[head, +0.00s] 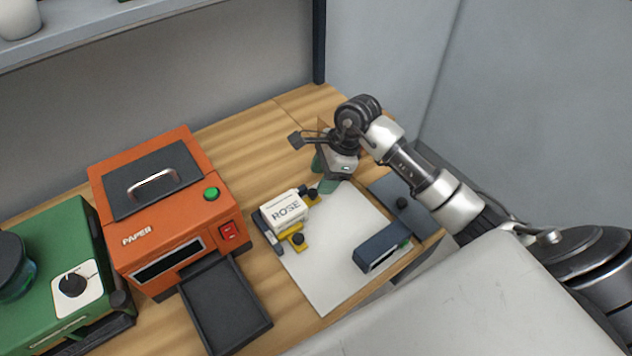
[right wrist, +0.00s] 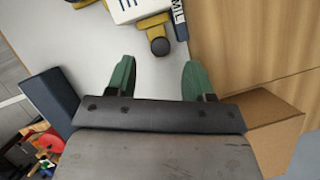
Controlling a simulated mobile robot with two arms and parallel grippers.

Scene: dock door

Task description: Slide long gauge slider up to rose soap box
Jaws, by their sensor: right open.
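The rose soap box (head: 287,206) is white with "ROSE" on it and stands at the left edge of a white board. Two yellow sliders with black knobs sit beside it, a front one (head: 291,237) and a back one (head: 312,195); I cannot tell which is the long gauge slider. In the right wrist view the box (right wrist: 124,10) is cut off at the top, with a yellow slider (right wrist: 151,22) between it and my gripper. My right gripper (head: 325,176) is open and empty near the board's back edge, its green fingers (right wrist: 156,76) apart from the slider. My left gripper is out of view.
The white board (head: 327,276) is bare in its middle. A dark blue block (head: 380,246) stands at its front right, and a dark blue-grey panel (head: 405,199) lies behind. An orange paper machine (head: 165,215) with a dark tray (head: 226,305) stands left, beside a green machine (head: 50,260).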

